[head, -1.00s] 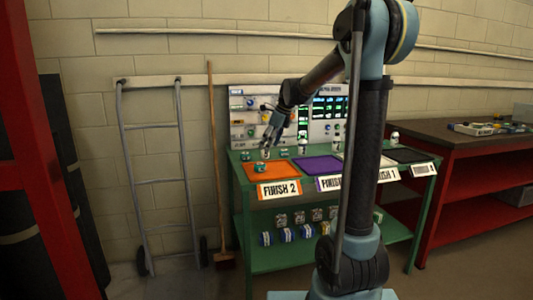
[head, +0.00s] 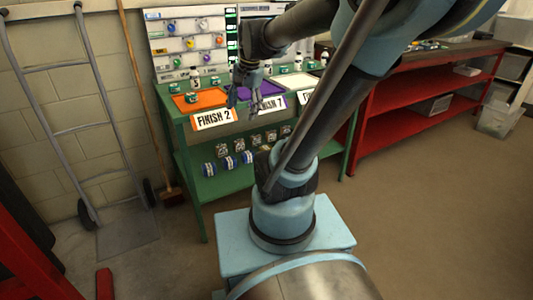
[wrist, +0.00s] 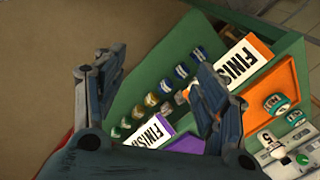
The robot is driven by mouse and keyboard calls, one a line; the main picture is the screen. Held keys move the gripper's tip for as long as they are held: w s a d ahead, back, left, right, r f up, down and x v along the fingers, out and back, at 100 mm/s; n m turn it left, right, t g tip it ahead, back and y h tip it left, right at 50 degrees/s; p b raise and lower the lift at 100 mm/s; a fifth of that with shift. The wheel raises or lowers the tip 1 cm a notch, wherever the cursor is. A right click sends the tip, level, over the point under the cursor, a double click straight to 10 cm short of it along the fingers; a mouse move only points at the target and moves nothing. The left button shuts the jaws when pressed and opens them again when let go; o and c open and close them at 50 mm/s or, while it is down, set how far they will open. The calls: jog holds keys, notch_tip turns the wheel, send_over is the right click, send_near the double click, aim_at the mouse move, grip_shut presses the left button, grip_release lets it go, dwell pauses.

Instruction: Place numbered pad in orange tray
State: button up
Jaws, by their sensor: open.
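The orange tray (head: 210,97) lies at the left of the green bench top, behind the FINISH 2 sign; its corner also shows in the wrist view (wrist: 285,85). A small green-and-white round piece (wrist: 277,104) sits in it, also seen in the head view (head: 191,98). Another such piece (wrist: 295,117) stands just beside the tray. I cannot read a number on either, so I cannot tell which is the numbered pad.
A purple tray (head: 256,93) lies right of the orange one. Several rolls (head: 228,163) stand on the lower shelf. A control panel (head: 190,43) rises behind. A red bench (head: 430,75) stands right; a hand truck (head: 70,80) and broom lean left. Floor right is clear.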

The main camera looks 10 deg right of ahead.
jog(key=s+d+f+n+h, duration=0.1)
jog(key=s+d+f+n, duration=0.4)
jog(key=s+f+n, duration=0.3)
jog(key=s+f, duration=0.3)
jog(key=s, duration=0.2)
jog(key=shift+s+f+n+h, duration=0.2)
jog(key=shift+n+h, duration=0.1)
jog(key=shift+n, duration=0.1)
